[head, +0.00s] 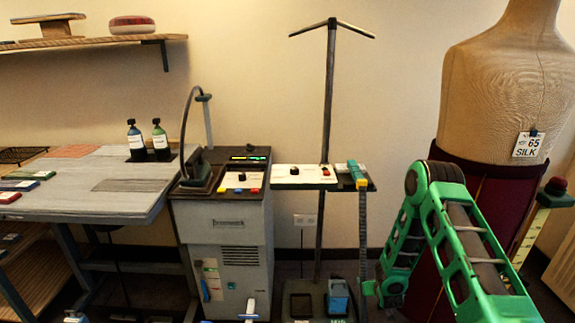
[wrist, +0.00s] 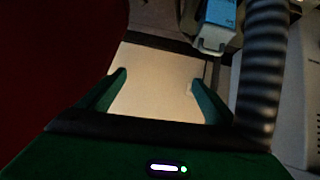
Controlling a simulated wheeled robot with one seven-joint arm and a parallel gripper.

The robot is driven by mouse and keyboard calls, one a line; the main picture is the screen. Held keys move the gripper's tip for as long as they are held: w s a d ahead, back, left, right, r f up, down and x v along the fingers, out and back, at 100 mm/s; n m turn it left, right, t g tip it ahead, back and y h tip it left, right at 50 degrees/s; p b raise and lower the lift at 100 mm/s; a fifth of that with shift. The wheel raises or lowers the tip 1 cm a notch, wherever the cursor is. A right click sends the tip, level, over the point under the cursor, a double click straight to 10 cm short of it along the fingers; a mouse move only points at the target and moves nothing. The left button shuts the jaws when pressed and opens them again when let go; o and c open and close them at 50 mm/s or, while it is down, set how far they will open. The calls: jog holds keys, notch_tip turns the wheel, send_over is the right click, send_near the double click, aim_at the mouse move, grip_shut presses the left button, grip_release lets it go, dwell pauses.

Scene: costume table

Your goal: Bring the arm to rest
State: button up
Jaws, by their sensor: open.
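My green arm (head: 465,240) reaches in from the right in the head view, bent at a high elbow, with its far part hanging down in front of the dress form. My gripper (wrist: 158,84) shows in the wrist view with its two green fingers wide apart and nothing between them. A pale surface lies beyond the fingers. In the head view the fingers cannot be made out clearly.
The dress form (head: 505,95) with a dark red skirt stands close by my arm. A stand (head: 328,100) with a small shelf and a grey steamer cabinet (head: 225,250) are left of it. A blue object (wrist: 222,25) and ribbed hose (wrist: 263,65) are near my gripper.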

jog(key=s+d+r+m+g+h, duration=0.1)
jog(key=d+r, duration=0.3)
jog(key=r, duration=0.3)
jog(key=s+d+r+g, duration=0.1)
jog(key=d+r, duration=0.3)
jog(key=r, duration=0.3)
jog(key=s+d+r+m+g+h, duration=0.1)
jog(key=s+d+r+m+g, duration=0.3)
jog(key=s+r, duration=0.95)
jog(key=s+a+r+g+y, duration=0.1)
jog(key=s+r, duration=0.4)
jog(key=s, duration=0.6)
jog(key=s+a+r+m+g+y, duration=0.1)
jog(key=s+a+r, duration=0.1)
jog(key=s+r, duration=0.4)
jog(key=s+a+r+g+y, duration=0.1)
jog(key=s+r, duration=0.4)
jog(key=s, duration=1.2)
jog(key=shift+a+r+g+y, duration=0.4)
jog(key=shift+a+g, duration=0.2)
jog(key=shift+a, duration=0.1)
jog(key=shift+w+f, duration=0.3)
jog(key=shift+w, duration=0.35)
